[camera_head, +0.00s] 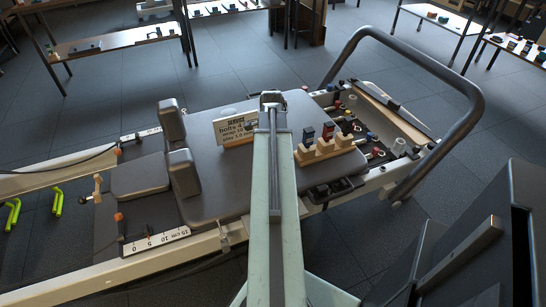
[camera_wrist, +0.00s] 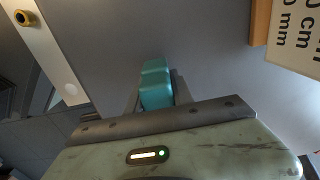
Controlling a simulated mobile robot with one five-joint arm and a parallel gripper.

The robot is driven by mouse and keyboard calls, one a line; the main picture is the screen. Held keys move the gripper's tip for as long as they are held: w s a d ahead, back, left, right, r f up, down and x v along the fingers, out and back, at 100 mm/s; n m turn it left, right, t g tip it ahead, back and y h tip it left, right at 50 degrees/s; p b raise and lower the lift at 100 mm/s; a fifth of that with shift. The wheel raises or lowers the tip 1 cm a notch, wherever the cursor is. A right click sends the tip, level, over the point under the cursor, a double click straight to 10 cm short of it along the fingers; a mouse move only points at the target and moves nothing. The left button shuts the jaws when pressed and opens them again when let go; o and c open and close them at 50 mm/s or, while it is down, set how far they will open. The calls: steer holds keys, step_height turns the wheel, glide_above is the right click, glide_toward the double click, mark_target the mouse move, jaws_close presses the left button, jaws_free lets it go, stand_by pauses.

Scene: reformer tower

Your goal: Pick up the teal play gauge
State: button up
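The teal play gauge (camera_wrist: 156,84) is a small teal block in the middle of the wrist view, in front of a plain grey surface. The dark fingers of my gripper (camera_wrist: 156,93) lie on either side of it, close to its sides. I cannot tell whether they touch it or whether it rests on the surface. In the head view my gripper (camera_head: 272,98) is the dark end of my arm, over the grey padded carriage (camera_head: 220,180). The gauge does not show there, and the finger gap is too small to read.
A service sign (camera_head: 235,129) stands left of my gripper. A wooden block (camera_head: 328,150) with several dark and red pieces stands to its right. A dark tray (camera_head: 335,190) lies nearer. Shoulder pads (camera_head: 184,172) and a curved metal rail (camera_head: 440,70) stand up around the carriage.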

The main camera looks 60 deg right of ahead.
jaws_close()
steer(key=shift+r, duration=0.1)
steer(key=shift+r+p, duration=0.35)
steer(key=shift+p, duration=0.1)
step_height(320, 180, up, 3)
steer(key=p, duration=0.3)
steer(key=w, duration=0.5)
steer(key=w+a, duration=0.1)
steer(key=w, duration=0.4)
steer(key=w+a+r+p, duration=0.1)
steer(key=w, duration=0.4)
steer(key=shift+w+a, duration=0.25)
steer(key=shift+w, duration=0.1)
